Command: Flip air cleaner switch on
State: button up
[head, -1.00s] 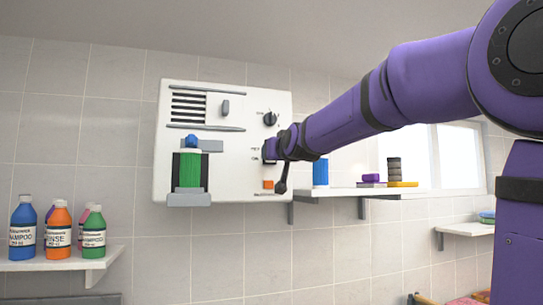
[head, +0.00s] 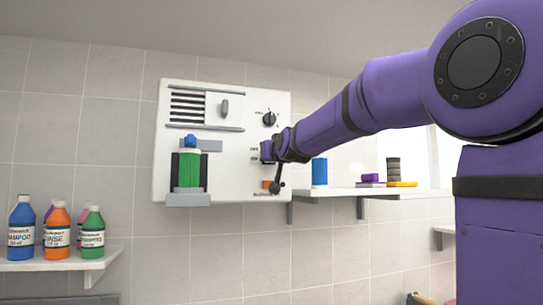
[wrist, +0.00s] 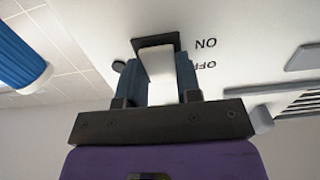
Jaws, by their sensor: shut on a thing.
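The air cleaner is a white wall panel (head: 225,180). Its switch is a pale lever in a dark slot (wrist: 158,62), beside ON and OFF lettering that appears upside down in the wrist view. My gripper (wrist: 160,82) has one blue finger on each side of the lever and is shut on it. In the head view my gripper (head: 267,152) is at the right part of the panel and hides the lever. I cannot tell which setting the lever is at.
The panel also carries a dark knob (head: 269,118), an orange button (head: 266,184), a sliding vent cover (head: 222,108) and a green cylinder (head: 190,171) in a holder. A shelf (head: 345,193) with a blue can (head: 320,172) is close on the right. Bottles stand on a shelf (head: 75,263) lower left.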

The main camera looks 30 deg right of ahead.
jog(key=shift+f+t, duration=0.1)
jog(key=shift+t, duration=0.4)
jog(key=o, duration=0.9)
jog(key=v, duration=1)
jog(key=shift+s+a+f, duration=0.1)
jog(key=shift+s+a, duration=0.05)
jog(key=shift+s, duration=0.2)
